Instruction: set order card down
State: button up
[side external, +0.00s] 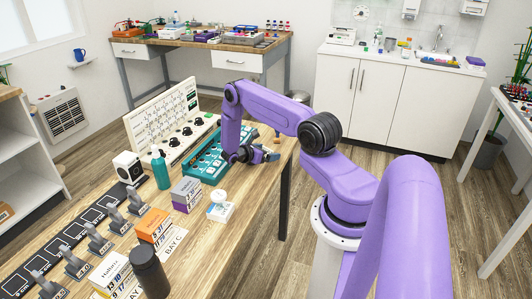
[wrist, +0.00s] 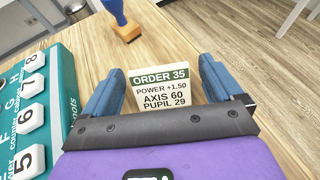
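The order card (wrist: 162,90) is cream with a green header and reads ORDER 35, POWER +1.50, AXIS 60, PUPIL 29. In the wrist view it faces the camera between the two blue fingers of my gripper (wrist: 162,82). The fingers are spread, with a narrow gap showing on each side of the card. My gripper's body hides the card's lower edge, so I cannot tell whether it touches the table. In the side view my gripper (side external: 264,154) is low over the wooden table, just right of the teal tray (side external: 190,172); the card cannot be made out there.
A blue-handled stamp (wrist: 126,28) stands on the wood just beyond the card. The teal keyed panel (wrist: 62,95) lies close on the left. A white-topped dispenser (side external: 219,209) and a purple-grey box (side external: 186,194) stand nearer the front.

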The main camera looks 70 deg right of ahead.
jog(key=shift+r, duration=0.2)
jog(key=v, duration=1.2)
jog(key=shift+r, duration=0.2)
jog(key=w+a+r+m+t+y, duration=0.1)
jog(key=a+r+t, duration=0.1)
jog(key=a+r, duration=0.5)
jog(key=w+a+r+t+y, duration=0.15)
jog(key=a+r, duration=0.35)
jog(key=a, duration=0.5)
jog(key=s+a+r+t+y, duration=0.1)
jog(key=s+a+r+y, duration=0.1)
jog(key=s+a+r, duration=0.3)
jog(key=s+a+r+t+y, duration=0.1)
jog(key=s+a+y, duration=0.15)
jog(key=a, duration=0.45)
jog(key=s+a+r+y, duration=0.2)
jog(key=s+a+y, duration=0.1)
jog(key=s, duration=0.6)
jog(key=s+a+r+y, duration=0.3)
jog(key=s+a, duration=0.1)
jog(key=s, duration=0.6)
jog(key=shift+a, duration=0.3)
